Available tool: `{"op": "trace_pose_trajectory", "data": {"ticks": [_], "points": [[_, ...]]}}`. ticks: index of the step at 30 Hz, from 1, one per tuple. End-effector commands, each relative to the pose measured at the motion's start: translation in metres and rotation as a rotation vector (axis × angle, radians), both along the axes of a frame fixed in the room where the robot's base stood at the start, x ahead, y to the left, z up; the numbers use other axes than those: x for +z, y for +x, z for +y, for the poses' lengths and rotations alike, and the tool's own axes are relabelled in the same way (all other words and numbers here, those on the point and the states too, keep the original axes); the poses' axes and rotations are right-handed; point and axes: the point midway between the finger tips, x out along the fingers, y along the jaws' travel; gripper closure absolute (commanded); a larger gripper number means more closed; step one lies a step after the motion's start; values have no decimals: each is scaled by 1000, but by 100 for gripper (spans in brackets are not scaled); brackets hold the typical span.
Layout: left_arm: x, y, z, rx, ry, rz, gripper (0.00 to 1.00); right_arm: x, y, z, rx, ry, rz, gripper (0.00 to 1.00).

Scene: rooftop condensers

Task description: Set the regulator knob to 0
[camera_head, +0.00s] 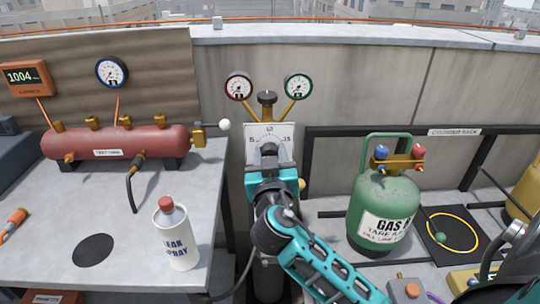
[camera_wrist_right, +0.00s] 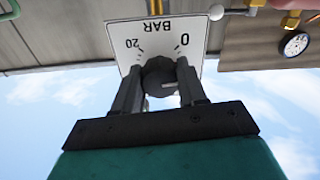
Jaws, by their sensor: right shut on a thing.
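The regulator's white dial plate (camera_head: 254,132) stands upright behind the bench edge, with 10 at its top and 5 and 15 at its sides. In the right wrist view the plate (camera_wrist_right: 192,28) appears upside down, with BAR, 0 and 20 legible. The dark round regulator knob (camera_wrist_right: 158,72) sits at the plate's middle. My right gripper (camera_wrist_right: 158,84) has a finger on each side of the knob and is shut on it. In the head view my gripper and wrist hide the plate's lower part. The knob's pointer setting is not clear. My left gripper is out of view.
Red-rimmed (camera_head: 238,86) and green-rimmed (camera_head: 298,87) gauges flank the regulator top. The left bench holds a red manifold tank (camera_head: 110,143) and a leak spray can (camera_head: 176,238). A green gas cylinder (camera_head: 384,203) stands right of my arm.

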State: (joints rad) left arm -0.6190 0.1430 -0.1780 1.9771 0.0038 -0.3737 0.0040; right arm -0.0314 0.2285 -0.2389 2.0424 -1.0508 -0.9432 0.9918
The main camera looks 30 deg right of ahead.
Motion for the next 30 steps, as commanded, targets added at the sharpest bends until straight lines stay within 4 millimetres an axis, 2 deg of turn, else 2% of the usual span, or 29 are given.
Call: {"op": "trace_pose_trajectory", "data": {"ticks": [15,30], "points": [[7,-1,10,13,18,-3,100,1,-1,-1,-2,-391,246,89],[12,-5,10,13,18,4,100,-1,-1,-1,-1,-577,358,89]]}}
